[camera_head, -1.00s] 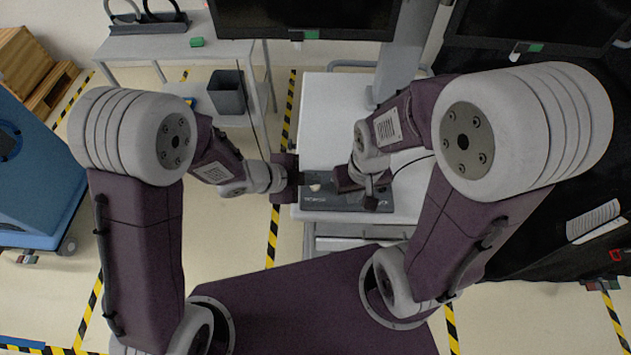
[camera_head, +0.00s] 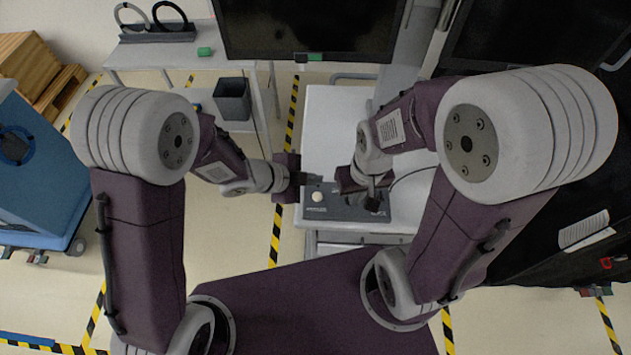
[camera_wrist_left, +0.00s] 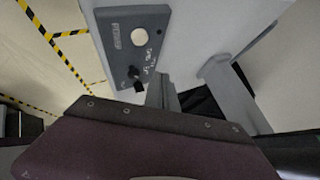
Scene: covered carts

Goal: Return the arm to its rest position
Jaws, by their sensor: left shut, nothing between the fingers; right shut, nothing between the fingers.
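Both my arms reach forward over a white cart top (camera_head: 335,115). A dark control panel (camera_head: 350,208) with a round white button (camera_head: 318,197) lies on it. My left gripper (camera_head: 312,179) is shut and empty, just above the button in the picture. My right gripper (camera_head: 342,182) is shut and empty, close to the left one, over the panel's upper edge. In the left wrist view the panel (camera_wrist_left: 112,48) shows its white button (camera_wrist_left: 138,37) and a black knob (camera_wrist_left: 134,72), with my left gripper's fingers (camera_wrist_left: 162,92) beside it. Contact with the panel cannot be told.
A monitor (camera_head: 308,30) stands behind the cart. A blue cart (camera_head: 35,180) is at far left. A black-covered cart (camera_head: 540,235) lies right, near my right arm. Floor is clear between left carts.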

